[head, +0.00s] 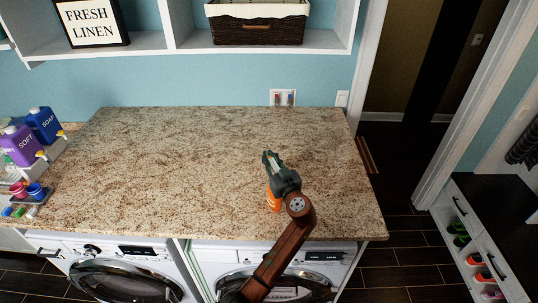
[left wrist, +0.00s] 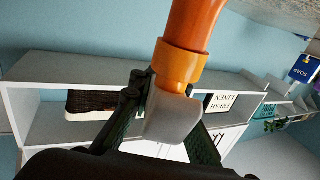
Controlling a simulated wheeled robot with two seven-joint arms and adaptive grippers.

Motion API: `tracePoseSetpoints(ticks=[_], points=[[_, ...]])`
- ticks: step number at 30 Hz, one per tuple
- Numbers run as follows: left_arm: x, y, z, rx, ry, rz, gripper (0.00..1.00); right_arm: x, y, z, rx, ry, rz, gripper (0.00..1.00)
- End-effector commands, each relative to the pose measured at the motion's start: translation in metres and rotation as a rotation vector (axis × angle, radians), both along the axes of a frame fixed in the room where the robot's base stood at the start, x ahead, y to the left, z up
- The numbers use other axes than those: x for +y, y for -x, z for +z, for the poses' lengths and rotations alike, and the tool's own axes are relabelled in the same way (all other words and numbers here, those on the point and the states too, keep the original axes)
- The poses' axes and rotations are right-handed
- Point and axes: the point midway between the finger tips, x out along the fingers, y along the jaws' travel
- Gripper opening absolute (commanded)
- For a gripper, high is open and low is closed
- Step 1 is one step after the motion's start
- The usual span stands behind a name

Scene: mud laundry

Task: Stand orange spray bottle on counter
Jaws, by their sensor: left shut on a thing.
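The orange spray bottle (head: 273,201) shows in the head view as a small orange patch beside my left gripper (head: 270,160), over the front right part of the granite counter (head: 200,160). In the left wrist view, which is upside down, the orange bottle (left wrist: 190,35) has a lighter orange collar and a pale grey head (left wrist: 172,118). My left gripper (left wrist: 165,110) is shut on that head, one dark finger on each side. The bottle's body runs down toward the counter, slightly tilted in that picture. Its base is out of frame, so contact with the counter cannot be told. My right gripper is not in view.
Purple (head: 20,145) and blue (head: 43,124) soap bottles stand at the counter's left end, with small coloured containers (head: 35,190) near them. The counter's middle is clear. Washing machines (head: 130,280) stand beneath. A shelf with a wicker basket (head: 257,28) hangs above.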

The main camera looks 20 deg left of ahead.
Motion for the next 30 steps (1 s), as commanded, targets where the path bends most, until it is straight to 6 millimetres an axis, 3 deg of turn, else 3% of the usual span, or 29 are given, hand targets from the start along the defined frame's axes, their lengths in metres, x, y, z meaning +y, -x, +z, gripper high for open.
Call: tracePoseSetpoints(ticks=[13,14,21,30], points=[[-0.0007,0.0001,-0.0035,-0.004,-0.001,-0.001,0.00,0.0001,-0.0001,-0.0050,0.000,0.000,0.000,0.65],[-0.0002,0.0001,-0.0046,-0.001,0.001,0.000,0.15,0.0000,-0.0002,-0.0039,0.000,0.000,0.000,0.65],[-0.0003,0.0001,-0.0037,-0.001,0.001,0.000,0.31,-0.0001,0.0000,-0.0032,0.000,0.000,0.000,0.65],[-0.0003,0.0001,-0.0032,-0.001,0.001,0.000,0.33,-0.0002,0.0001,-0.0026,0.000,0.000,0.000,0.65]])
